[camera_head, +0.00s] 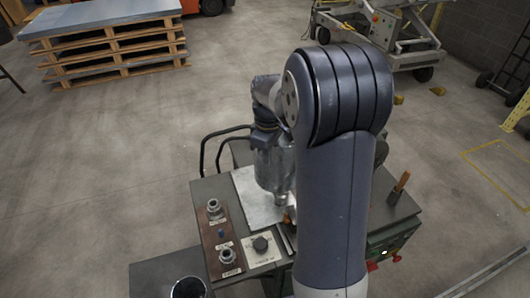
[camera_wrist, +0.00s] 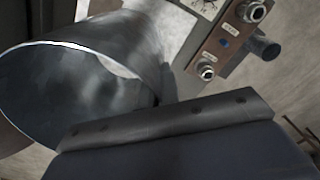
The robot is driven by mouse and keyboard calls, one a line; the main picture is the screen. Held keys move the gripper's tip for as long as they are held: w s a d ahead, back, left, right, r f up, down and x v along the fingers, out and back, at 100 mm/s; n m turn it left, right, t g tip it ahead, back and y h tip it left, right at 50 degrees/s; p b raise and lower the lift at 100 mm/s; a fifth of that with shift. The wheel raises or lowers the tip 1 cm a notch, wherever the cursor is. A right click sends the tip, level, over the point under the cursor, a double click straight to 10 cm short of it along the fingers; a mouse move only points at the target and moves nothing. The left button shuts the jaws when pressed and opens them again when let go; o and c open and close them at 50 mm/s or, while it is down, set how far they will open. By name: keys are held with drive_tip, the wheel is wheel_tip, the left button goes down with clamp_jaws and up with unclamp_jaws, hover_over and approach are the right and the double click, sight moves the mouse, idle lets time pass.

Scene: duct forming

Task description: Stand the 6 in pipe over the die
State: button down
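The 6 in pipe (camera_head: 273,168), a shiny grey metal cylinder, hangs below my wrist over the pale plate of the machine. In the wrist view the pipe (camera_wrist: 115,65) fills the left side, its round open end towards the camera. My gripper (camera_head: 266,132) is at the pipe's upper end, mostly hidden by my arm. In the wrist view a dark jaw (camera_wrist: 165,122) lies across the pipe's rim and appears clamped on its wall. A small metal post, apparently the die (camera_head: 280,198), shows just below the pipe; whether they touch I cannot tell.
The machine table (camera_head: 180,200) has a brown panel (camera_head: 220,240) with two knobs and a blue button. A dark cylinder (camera_head: 188,288) stands at the lower left. Stacked pallets (camera_head: 110,55) are farther back; the floor between is clear.

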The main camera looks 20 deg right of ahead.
sight(268, 182)
drive_tip(key=shift+f+b, duration=3.5)
drive_tip(key=shift+f, duration=1.65)
drive_tip(key=shift+s+f, duration=0.1)
drive_tip(key=shift+f, duration=0.2)
drive_tip(key=c, duration=1.6)
unclamp_jaws()
drive_tip(key=shift+r, duration=0.1)
wheel_tip(268, 182, up, 11)
drive_tip(key=shift+f+b, duration=0.15)
drive_tip(key=shift+b, duration=0.15)
wheel_tip(268, 182, down, 11)
drive_tip(key=shift+r+p, duration=0.3)
drive_tip(key=shift+r, duration=0.05)
